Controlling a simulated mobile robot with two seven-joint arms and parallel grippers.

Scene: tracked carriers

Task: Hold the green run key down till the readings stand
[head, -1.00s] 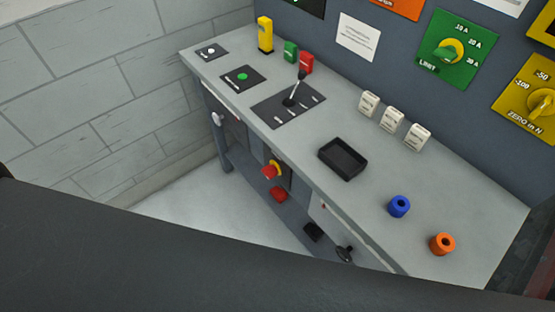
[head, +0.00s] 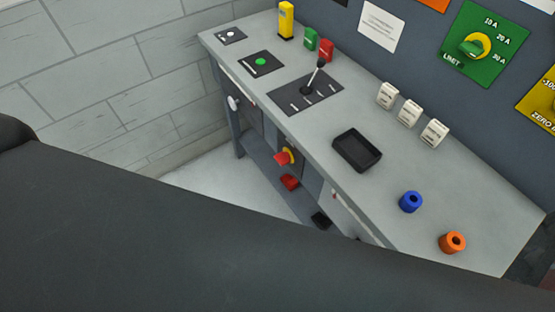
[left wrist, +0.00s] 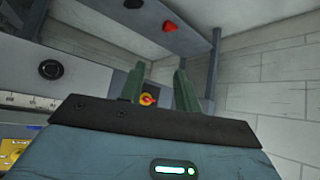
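The green run key (head: 260,62) is a small round green button on a black plate (head: 271,70) near the far end of the grey bench. Nothing touches it in the head view. My left gripper (left wrist: 159,68) shows only in the left wrist view, with its two green fingers apart and nothing between them. A red and yellow knob (left wrist: 147,99) appears beyond the fingers. The run key cannot be made out in the left wrist view. My right gripper is not in view. No readable display of readings shows.
The bench top (head: 400,170) holds a lever (head: 313,76), a black tray (head: 357,151), white blocks (head: 409,113), a blue ring (head: 411,202) and an orange ring (head: 453,242). A red and yellow knob (head: 285,156) sticks out from the bench front. A dark shape covers the lower left.

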